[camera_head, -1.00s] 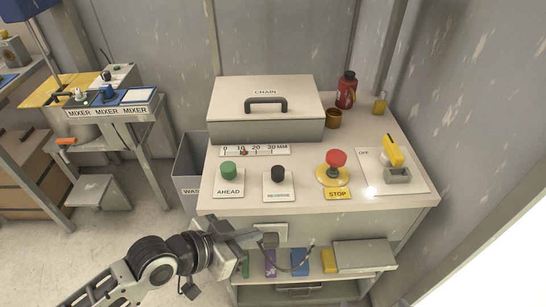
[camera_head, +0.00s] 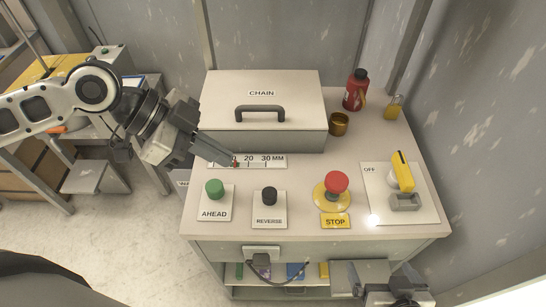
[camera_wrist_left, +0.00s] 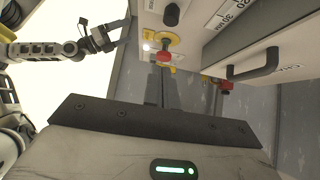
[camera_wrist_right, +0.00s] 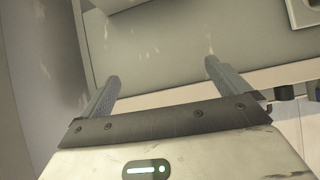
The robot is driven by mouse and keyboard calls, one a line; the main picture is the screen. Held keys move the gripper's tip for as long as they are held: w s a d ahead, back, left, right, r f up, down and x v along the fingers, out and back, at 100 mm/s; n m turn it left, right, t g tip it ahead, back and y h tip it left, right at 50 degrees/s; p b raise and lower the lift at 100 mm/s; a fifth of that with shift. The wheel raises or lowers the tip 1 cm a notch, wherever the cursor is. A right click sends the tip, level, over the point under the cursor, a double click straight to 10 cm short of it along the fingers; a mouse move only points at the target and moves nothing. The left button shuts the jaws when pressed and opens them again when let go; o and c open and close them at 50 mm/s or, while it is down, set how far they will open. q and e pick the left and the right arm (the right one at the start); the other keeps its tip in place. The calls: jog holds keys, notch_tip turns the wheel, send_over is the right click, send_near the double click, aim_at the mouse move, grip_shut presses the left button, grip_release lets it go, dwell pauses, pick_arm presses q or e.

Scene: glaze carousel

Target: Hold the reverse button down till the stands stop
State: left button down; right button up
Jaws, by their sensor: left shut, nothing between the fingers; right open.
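The black reverse button (camera_head: 269,195) stands up on its white plate labelled REVERSE on the desk top; nothing touches it. It also shows in the left wrist view (camera_wrist_left: 171,14). My left gripper (camera_head: 231,160) is shut and empty, behind and to the left of the reverse button, over the millimetre scale (camera_head: 262,161) in front of the CHAIN box. In the left wrist view its fingers (camera_wrist_left: 165,92) are together. My right gripper (camera_head: 380,278) is low at the desk's front right; the right wrist view shows its fingers (camera_wrist_right: 165,78) apart with nothing between. The stands are not in view.
The green AHEAD button (camera_head: 214,189) is left of reverse; the red STOP mushroom (camera_head: 337,184) is right of it. A yellow switch (camera_head: 402,171) marked OFF lies farther right. The CHAIN box (camera_head: 263,110), a brown cup (camera_head: 338,123) and a red bottle (camera_head: 355,90) stand behind.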

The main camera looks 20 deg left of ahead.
pick_arm(q)
send_over(264, 196)
notch_tip(264, 196, down, 7)
jog(key=shift+d+f+p, duration=0.1)
jog(key=shift+d+p, duration=0.05)
jog(key=shift+p, duration=0.3)
jog(key=f, duration=0.3)
jog(key=shift+a+f, duration=0.15)
jog(key=shift+a, duration=0.05)
jog(key=shift+f, duration=0.3)
pick_arm(e)
jog(key=shift+s+d, duration=0.1)
jog(key=shift+s, duration=0.1)
jog(key=shift+f, duration=0.1)
